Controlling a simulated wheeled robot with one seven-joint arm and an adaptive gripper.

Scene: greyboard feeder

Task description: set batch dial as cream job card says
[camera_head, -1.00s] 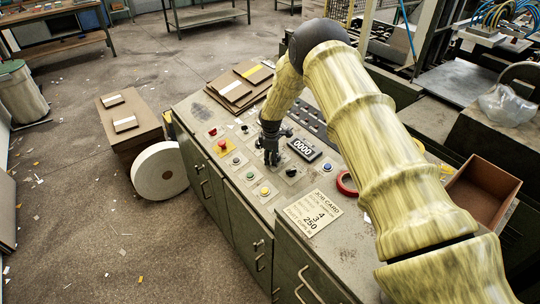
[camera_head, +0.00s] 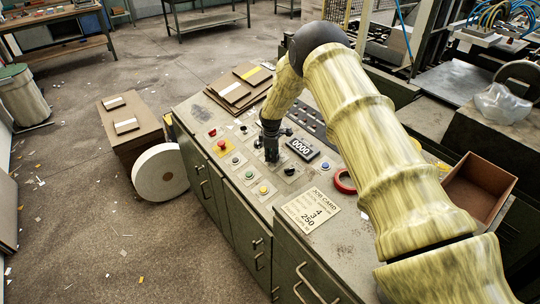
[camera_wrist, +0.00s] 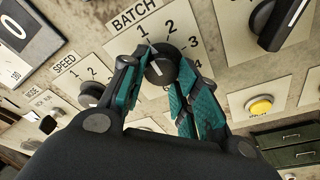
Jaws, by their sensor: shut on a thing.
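The batch dial (camera_wrist: 160,70) is a small round black knob under the label BATCH, with the numbers 1, 2 and 3 legible around it in the wrist view. My gripper (camera_wrist: 155,80) is shut on this dial, with a teal-padded finger on each side. A thin white mark on the dial seems to point near the 1, but the fingers partly hide the plate. In the head view my gripper (camera_head: 271,152) is down on the panel and hides the dial. The cream job card (camera_head: 311,211) lies flat on the console; 4, 3 and 250 are legible, but the row labels are too small to read.
The speed dial (camera_wrist: 91,92) is close left of the batch dial, with a mode switch (camera_wrist: 48,124) beyond. A yellow button (camera_wrist: 260,106) and a large black knob (camera_wrist: 284,24) are at the right. The counter (camera_head: 301,149) reads 0000. Red tape (camera_head: 344,181) lies near the card.

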